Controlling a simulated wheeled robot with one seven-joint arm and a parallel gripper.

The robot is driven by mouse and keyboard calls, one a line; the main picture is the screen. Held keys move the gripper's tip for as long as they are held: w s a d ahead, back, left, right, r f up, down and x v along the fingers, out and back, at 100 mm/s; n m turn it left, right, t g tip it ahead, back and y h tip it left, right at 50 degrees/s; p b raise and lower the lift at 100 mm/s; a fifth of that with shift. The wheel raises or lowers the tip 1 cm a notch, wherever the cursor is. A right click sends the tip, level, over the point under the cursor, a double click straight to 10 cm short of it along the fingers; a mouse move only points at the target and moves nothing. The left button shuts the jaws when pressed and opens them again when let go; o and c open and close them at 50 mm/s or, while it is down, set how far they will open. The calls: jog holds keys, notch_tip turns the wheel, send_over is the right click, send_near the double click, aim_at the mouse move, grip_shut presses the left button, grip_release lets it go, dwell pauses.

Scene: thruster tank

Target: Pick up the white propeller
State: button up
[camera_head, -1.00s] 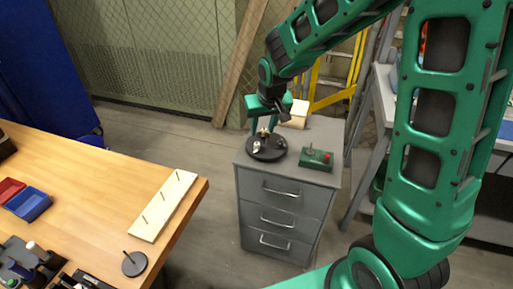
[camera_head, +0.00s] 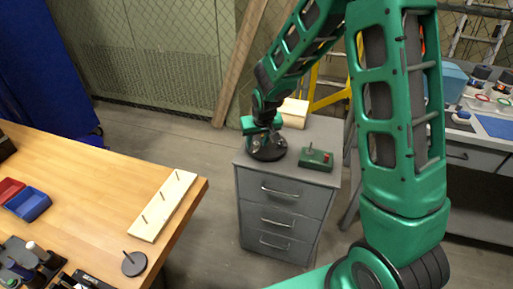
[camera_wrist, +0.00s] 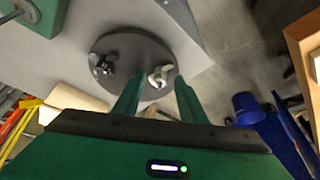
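The white propeller (camera_wrist: 160,76) sits on a round dark disc (camera_wrist: 130,42) in the wrist view. My gripper (camera_wrist: 158,82) is open, with its two green fingers apart. The white propeller shows between the fingertips in that view; I cannot tell whether they are level with it, and no grasp shows. A greyer metallic propeller (camera_wrist: 103,66) sits on the same disc, left of the fingers. In the head view the disc (camera_head: 267,154) stands on the grey drawer cabinet, and my gripper (camera_head: 264,138) is low over it, hiding much of what it bears.
A wooden table (camera_head: 90,190) at the left holds a pegged board (camera_head: 164,206). Open floor lies between table and cabinet.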

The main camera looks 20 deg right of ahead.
jog(key=shift+w+f, duration=0.15)
jog(key=shift+f, duration=0.1)
jog(key=shift+c, duration=0.4)
grip_shut()
notch_tip(320, 180, up, 28)
dwell(0.4)
